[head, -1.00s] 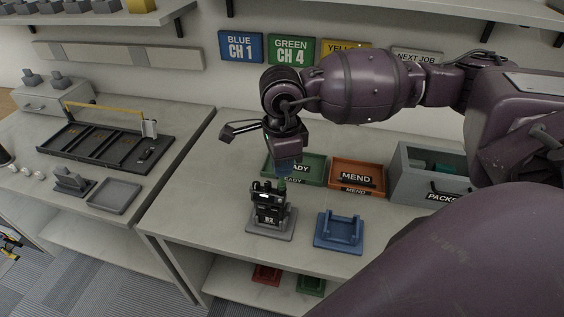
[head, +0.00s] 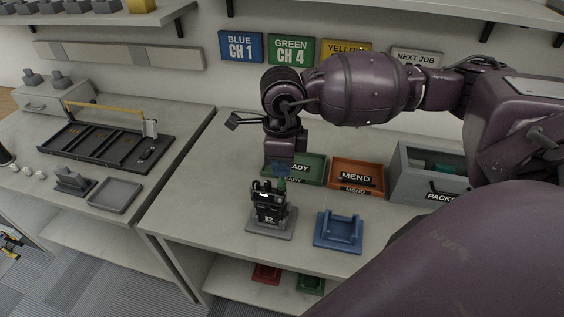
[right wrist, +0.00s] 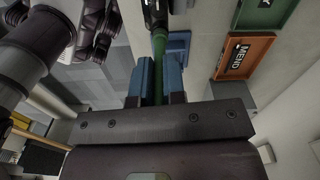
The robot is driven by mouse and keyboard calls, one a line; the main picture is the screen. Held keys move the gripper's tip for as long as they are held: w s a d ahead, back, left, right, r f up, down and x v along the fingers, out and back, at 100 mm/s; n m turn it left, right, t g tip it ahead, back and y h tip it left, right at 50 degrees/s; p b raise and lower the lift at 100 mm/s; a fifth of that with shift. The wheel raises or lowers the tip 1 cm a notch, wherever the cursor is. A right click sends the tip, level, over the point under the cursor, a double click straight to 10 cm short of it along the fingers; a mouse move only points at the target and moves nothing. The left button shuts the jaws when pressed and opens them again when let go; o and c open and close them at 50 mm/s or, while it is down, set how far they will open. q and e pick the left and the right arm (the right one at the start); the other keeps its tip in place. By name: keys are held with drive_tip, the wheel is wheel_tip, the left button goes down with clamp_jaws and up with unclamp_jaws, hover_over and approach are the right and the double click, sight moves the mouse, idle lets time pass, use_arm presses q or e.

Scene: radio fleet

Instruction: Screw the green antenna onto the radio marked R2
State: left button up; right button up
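The black radio marked R2 (head: 269,206) stands upright in a grey cradle (head: 271,232) near the table's front edge. The green antenna (head: 281,185) is upright at the radio's top, below my right gripper (head: 281,172). In the right wrist view the antenna (right wrist: 159,58) runs between the two blue fingers of my right gripper (right wrist: 159,82), which are shut on it. Its far end meets the radio (right wrist: 154,14); the joint itself is too small to tell how it is seated. My left gripper is not in view.
An empty blue cradle (head: 339,230) stands right of the radio. Behind are the green READY tray (head: 312,180), the orange MEND tray (head: 357,189) and a grey packing box (head: 405,193). A black rack (head: 97,157) and a grey tray (head: 114,207) are on the left table.

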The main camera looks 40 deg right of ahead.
drive_tip(key=o, duration=0.5)
drive_tip(key=shift+r, duration=0.1)
